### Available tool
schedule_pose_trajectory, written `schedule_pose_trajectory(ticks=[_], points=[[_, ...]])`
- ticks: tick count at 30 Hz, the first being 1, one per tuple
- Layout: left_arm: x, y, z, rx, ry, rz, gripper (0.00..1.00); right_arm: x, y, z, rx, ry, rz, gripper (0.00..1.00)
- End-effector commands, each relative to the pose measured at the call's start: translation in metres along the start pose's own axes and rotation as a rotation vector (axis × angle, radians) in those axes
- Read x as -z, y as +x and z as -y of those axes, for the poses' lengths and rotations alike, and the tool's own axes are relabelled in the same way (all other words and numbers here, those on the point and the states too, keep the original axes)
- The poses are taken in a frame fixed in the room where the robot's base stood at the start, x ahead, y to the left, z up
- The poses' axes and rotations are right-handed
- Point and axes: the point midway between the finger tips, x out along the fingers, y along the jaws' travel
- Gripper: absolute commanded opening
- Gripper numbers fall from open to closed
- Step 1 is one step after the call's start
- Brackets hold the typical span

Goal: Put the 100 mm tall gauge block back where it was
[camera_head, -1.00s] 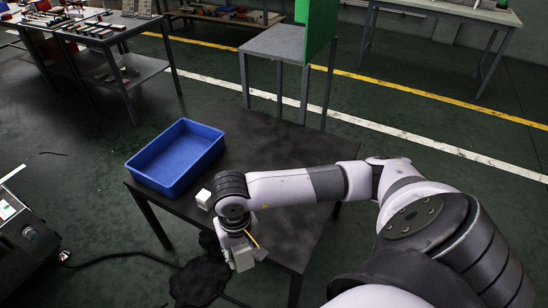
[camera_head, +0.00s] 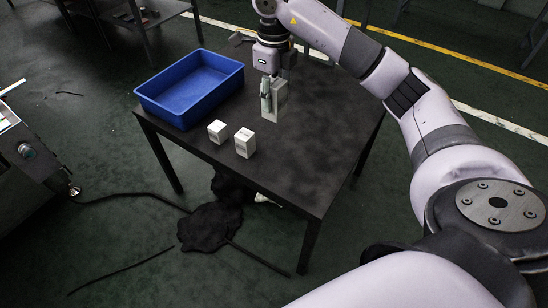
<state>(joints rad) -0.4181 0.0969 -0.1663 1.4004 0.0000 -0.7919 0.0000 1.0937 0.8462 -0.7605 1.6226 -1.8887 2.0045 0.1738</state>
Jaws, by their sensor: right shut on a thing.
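My right gripper (camera_head: 266,88) points down over the dark table (camera_head: 290,170), right of the blue tray. It is shut on a tall, pale grey-white block (camera_head: 279,95), partly hidden by the finger. The block is upright; I cannot tell whether its foot touches the table. Two shorter white blocks stand near the table's front left edge: a small cube-like one (camera_head: 217,132) and a slightly taller one (camera_head: 244,143). They stand close together with a small gap, in front and left of the held block. My left gripper is not in view.
An empty blue tray (camera_head: 190,112) sits at the table's left back corner. The table's right and front parts are clear. A machine with a control panel (camera_head: 25,150) stands at the left. Dark cloth and cables (camera_head: 210,226) lie on the floor below.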

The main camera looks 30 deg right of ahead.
Motion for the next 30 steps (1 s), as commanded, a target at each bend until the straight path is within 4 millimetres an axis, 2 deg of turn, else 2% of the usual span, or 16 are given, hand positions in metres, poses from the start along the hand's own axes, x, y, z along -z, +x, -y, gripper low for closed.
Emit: schedule_pose_trajectory(ticks=[5,13,18,21,27,30], points=[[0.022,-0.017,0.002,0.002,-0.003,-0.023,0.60,0.000,0.029,-0.001,-0.004,0.013,-0.003,0.00],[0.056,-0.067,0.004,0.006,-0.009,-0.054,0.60,0.001,0.090,-0.001,-0.004,0.011,-0.005,0.00],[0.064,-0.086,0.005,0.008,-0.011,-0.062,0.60,0.001,0.128,0.000,-0.003,0.012,-0.004,0.00],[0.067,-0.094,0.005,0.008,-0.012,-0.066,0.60,0.001,0.143,0.000,-0.001,0.012,-0.002,0.00],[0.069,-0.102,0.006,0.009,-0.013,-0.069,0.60,0.000,0.157,0.000,0.000,0.011,0.001,0.00],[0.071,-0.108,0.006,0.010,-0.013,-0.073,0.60,0.001,0.171,0.000,-0.002,0.011,-0.002,0.00]])
